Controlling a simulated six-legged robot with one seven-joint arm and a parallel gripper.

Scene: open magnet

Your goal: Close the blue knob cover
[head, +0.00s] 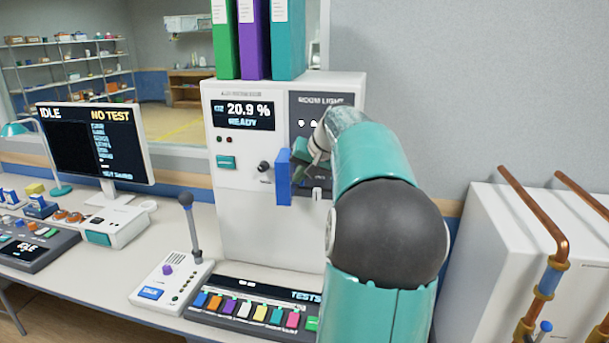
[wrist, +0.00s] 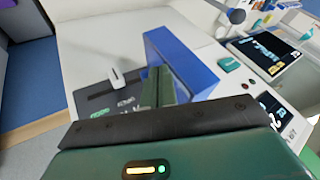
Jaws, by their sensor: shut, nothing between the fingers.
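The blue knob cover (head: 284,178) juts out from the front of the white cabinet, standing open. In the wrist view the cover (wrist: 197,62) shows as a hollow blue shell with raised walls. My gripper (head: 308,156) is at its right side in the head view, close to the cabinet front. In the wrist view the fingers (wrist: 158,88) are together and empty, in front of the cover's inner side. I cannot tell whether they touch it. A dark knob (head: 264,166) sits on the cabinet just left of the cover.
The cabinet (head: 240,220) carries a display (head: 243,115) and a dark room light panel (head: 305,105), partly behind my arm. A white lever (wrist: 116,77) sits beside the cover. Below are a microphone unit (head: 170,280) and a row of coloured keys (head: 245,310). Copper pipes (head: 545,230) stand at right.

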